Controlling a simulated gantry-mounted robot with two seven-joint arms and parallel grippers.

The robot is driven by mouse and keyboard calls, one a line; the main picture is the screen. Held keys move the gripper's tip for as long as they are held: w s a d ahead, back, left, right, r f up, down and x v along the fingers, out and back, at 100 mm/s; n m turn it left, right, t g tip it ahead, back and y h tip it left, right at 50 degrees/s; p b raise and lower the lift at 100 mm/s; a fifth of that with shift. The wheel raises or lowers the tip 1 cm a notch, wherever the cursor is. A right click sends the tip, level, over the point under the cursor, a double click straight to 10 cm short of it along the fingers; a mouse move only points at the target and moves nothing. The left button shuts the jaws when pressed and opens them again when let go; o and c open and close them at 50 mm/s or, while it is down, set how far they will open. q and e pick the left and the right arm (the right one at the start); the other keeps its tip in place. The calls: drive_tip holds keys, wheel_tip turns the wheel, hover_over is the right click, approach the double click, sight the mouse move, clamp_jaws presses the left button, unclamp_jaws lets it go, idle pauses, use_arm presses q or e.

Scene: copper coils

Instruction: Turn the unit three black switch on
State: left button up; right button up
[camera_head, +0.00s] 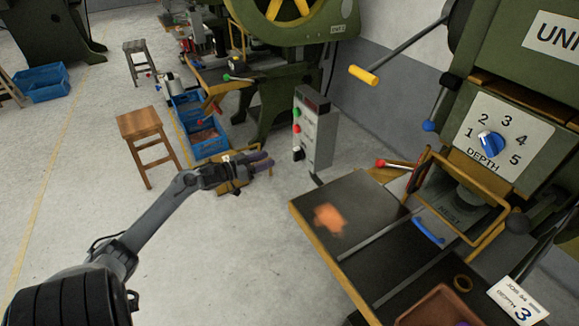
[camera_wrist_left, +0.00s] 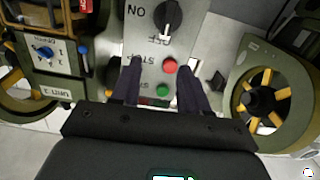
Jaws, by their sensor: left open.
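A grey control box (camera_head: 318,135) stands upright beside the press table, with a green button, a red button and a black switch (camera_head: 298,154) on its left-facing side. My left gripper (camera_head: 266,160) is left of the box, open and empty. Its two dark fingers (camera_wrist_left: 160,78) spread in front of the panel, short of the knob.
A press with a depth dial (camera_head: 490,144) stands at the right, its sign cut off. Its table (camera_head: 350,205) holds an orange patch. A wooden stool (camera_head: 141,124) and blue crates (camera_head: 208,140) stand behind my arm.

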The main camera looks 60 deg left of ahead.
sight(294, 152)
use_arm(q)
drive_tip(key=shift+m+t, duration=0.3)
drive_tip(key=w+b, duration=0.3)
drive_tip(key=w, duration=0.1)
drive_tip(key=w+f+b, duration=0.1)
drive_tip(key=w+b, duration=0.2)
drive_tip(key=w, duration=0.1)
drive_tip(key=w+f+b, duration=0.1)
drive_tip(key=w+b, duration=0.1)
drive_tip(key=w, duration=0.2)
drive_tip(key=shift+w+f+b, duration=0.1)
drive_tip(key=shift+f+b, duration=0.1)
drive_tip(key=shift+b, duration=0.2)
use_arm(e)
wheel_tip(294, 152, down, 11)
drive_tip(key=shift+d+r, duration=0.15)
drive_tip(key=shift+d, duration=0.1)
use_arm(q)
drive_tip(key=shift+c, duration=0.4)
clamp_jaws()
